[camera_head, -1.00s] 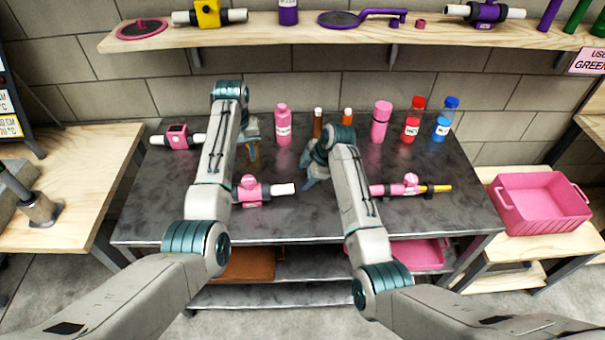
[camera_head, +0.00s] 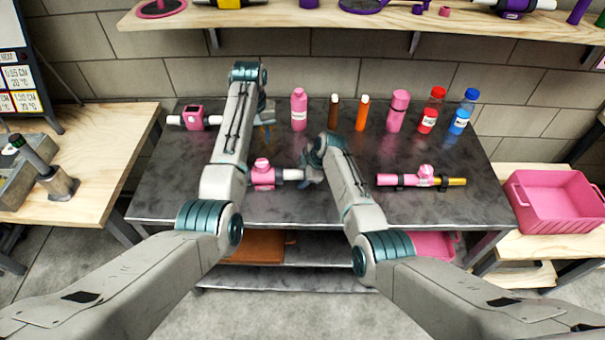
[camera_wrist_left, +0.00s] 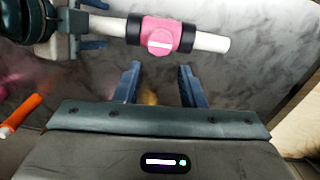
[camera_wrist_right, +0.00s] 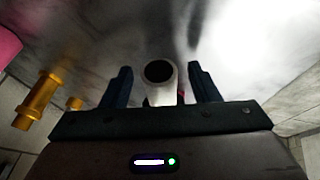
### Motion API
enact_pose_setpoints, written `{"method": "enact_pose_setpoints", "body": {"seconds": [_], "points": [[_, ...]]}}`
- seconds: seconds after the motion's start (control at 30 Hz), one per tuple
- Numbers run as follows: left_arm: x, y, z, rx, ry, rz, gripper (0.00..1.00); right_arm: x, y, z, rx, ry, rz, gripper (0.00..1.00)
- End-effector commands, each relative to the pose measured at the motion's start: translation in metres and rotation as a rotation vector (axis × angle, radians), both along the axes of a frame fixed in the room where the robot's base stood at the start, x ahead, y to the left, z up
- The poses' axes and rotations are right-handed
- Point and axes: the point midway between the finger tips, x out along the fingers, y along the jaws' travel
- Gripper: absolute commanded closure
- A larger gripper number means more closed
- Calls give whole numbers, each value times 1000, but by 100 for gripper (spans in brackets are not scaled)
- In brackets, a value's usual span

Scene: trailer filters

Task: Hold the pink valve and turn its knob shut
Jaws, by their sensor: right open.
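The pink valve (camera_head: 262,177) lies on the dark table, with a round pink knob (camera_head: 261,163) on it and a white pipe (camera_head: 291,174) at its right. My left arm hides its left side. In the left wrist view the valve (camera_wrist_left: 174,36) shows black collars and lies beyond the fingertips. My left gripper (camera_wrist_left: 158,75) is open and empty; in the head view it (camera_head: 265,117) is behind the valve. My right gripper (camera_head: 312,172) is at the pipe's right end. In the right wrist view that gripper (camera_wrist_right: 162,75) is open, with the white pipe end (camera_wrist_right: 160,82) between its fingers.
A second pink valve with a gold pipe (camera_head: 424,178) lies to the right. A pink device (camera_head: 194,117) with white pipe ends is at the back left. Several bottles, including a pink one (camera_head: 299,110), stand along the back. A pink crate (camera_head: 560,222) stands beyond the table's right edge.

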Motion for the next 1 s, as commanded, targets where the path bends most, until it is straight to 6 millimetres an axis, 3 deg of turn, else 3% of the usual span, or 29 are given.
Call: {"method": "enact_pose_setpoints", "body": {"seconds": [0.27, 0.57, 0.7, 0.87, 1.0], "points": [[0, 0, 0, 0, 0, 0, 64, 0, 1, -1, 0, 0, 0, 45], [0, 0, 0, 0, 0, 0, 64, 0, 0, -1, 0, 0, 0, 100], [0, 0, 0, 0, 0, 16, 40, 0, 0, -1, 0, 0, 0, 100], [0, 0, 4, 0, -1, 153, 39, 0, 0, -1, 0, 0, 0, 100], [0, -1, 10, 0, -1, 378, 39, 0, 0, -1, 0, 0, 0, 100]]}}
